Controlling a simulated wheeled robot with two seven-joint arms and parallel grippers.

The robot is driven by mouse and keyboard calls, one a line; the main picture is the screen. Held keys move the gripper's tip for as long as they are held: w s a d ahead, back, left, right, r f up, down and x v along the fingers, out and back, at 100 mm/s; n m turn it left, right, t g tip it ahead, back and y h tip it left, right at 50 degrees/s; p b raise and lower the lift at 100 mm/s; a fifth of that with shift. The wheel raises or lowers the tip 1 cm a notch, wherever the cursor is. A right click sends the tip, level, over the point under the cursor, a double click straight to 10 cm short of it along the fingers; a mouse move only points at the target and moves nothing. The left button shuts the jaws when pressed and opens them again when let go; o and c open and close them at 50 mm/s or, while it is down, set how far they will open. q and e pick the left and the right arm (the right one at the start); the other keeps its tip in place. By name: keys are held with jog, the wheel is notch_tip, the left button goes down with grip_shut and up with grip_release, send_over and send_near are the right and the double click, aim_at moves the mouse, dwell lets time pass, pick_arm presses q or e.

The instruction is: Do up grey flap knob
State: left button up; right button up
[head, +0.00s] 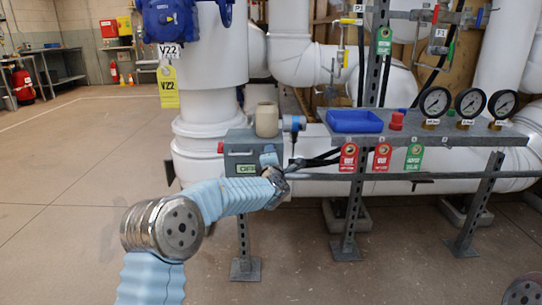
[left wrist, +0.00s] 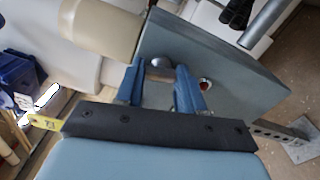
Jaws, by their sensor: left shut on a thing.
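The grey flap knob (left wrist: 159,66) shows in the left wrist view as a small rounded dark grey piece on the face of a grey box (left wrist: 215,52). My left gripper (left wrist: 160,80) has its two blue fingers on either side of the knob, shut on it. In the head view the grey box (head: 239,142) stands at the left end of the metal bench, with an OFF label on its front. My left gripper (head: 269,160) is at the box's right front, and the knob is hidden there.
A beige cup-like cylinder (head: 267,119) stands on top of the box. A blue tray (head: 354,121), a red cap (head: 396,120) and three gauges (head: 470,103) are along the bench, with tags (head: 382,157) hanging below. The floor at left is clear.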

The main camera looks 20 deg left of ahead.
pick_arm(q)
jog(key=shift+m, duration=1.2)
jog(key=shift+p, duration=0.3)
jog(key=o, duration=1)
jog(key=shift+o, duration=0.2)
jog(key=b+v, duration=0.1)
jog(key=v, duration=1.3)
jog(key=shift+w, duration=0.1)
